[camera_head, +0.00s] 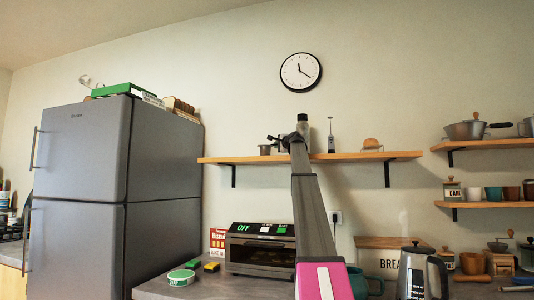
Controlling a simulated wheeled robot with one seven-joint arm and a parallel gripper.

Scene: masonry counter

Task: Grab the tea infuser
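My arm (314,215) reaches up from the bottom to the long wooden shelf (222,159). My gripper (281,139) is at its far end, small and dark, just above the shelf. I cannot tell whether its fingers are open or shut. A small grey metal cup-like thing (265,150) stands on the shelf just left of the gripper. It may be the tea infuser, but it is too small to be sure. My arm hides part of the shelf to the right of it.
On the same shelf stand a slim upright metal tool (331,137) and a brown wooden thing (372,144). A toaster oven (260,250), a bread box (392,242) and a kettle (421,274) are below. A grey fridge (85,155) stands left.

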